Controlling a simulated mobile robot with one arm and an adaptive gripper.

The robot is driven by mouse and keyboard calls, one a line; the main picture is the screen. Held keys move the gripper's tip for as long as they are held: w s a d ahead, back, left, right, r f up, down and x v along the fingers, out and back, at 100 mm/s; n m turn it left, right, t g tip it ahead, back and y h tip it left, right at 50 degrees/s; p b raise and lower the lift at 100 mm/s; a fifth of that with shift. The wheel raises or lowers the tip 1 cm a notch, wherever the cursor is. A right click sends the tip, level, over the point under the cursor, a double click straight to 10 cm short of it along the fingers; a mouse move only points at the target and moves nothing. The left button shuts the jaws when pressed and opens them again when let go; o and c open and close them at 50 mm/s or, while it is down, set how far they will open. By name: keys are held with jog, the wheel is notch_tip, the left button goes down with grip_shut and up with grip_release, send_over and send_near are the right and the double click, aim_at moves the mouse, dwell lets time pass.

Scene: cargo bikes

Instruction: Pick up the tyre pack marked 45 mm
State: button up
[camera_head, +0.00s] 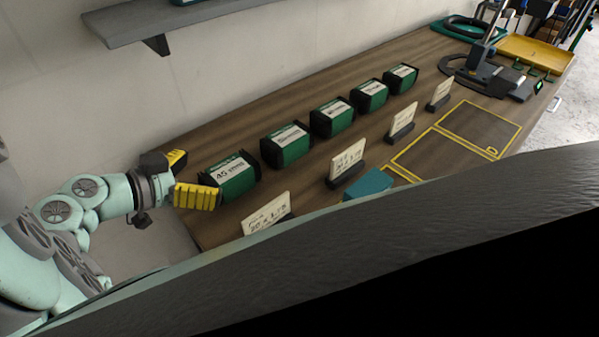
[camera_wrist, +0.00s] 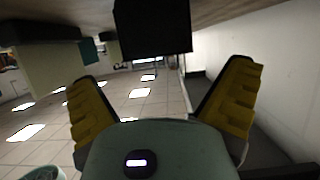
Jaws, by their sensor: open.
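The tyre pack marked 45 mm (camera_head: 236,182) is a green pack with black ends and a white label. It sits on the wooden bench at the near left end of a row of similar packs. My gripper (camera_head: 187,177) is open and empty at the pack's left end, its yellow fingers apart. In the wrist view my gripper (camera_wrist: 162,80) shows a yellow finger on each side. A black pack end (camera_wrist: 152,30), probably of that pack, shows at the top between the fingertips. I cannot tell whether a finger touches it.
Several other green packs (camera_head: 287,145) continue along the bench (camera_head: 310,180), their labels too small to read. Cream sign cards (camera_head: 347,160) stand in front of them, with a teal object (camera_head: 367,186) nearby. A shelf (camera_head: 150,22) is on the wall above. A yellow tray (camera_head: 535,53) lies at the far end.

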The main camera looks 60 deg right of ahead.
aim_at(224, 171)
jog(key=shift+p+x, duration=0.95)
jog(key=shift+x, duration=1.75)
jog(key=shift+f, duration=0.1)
jog(key=c, duration=1.4)
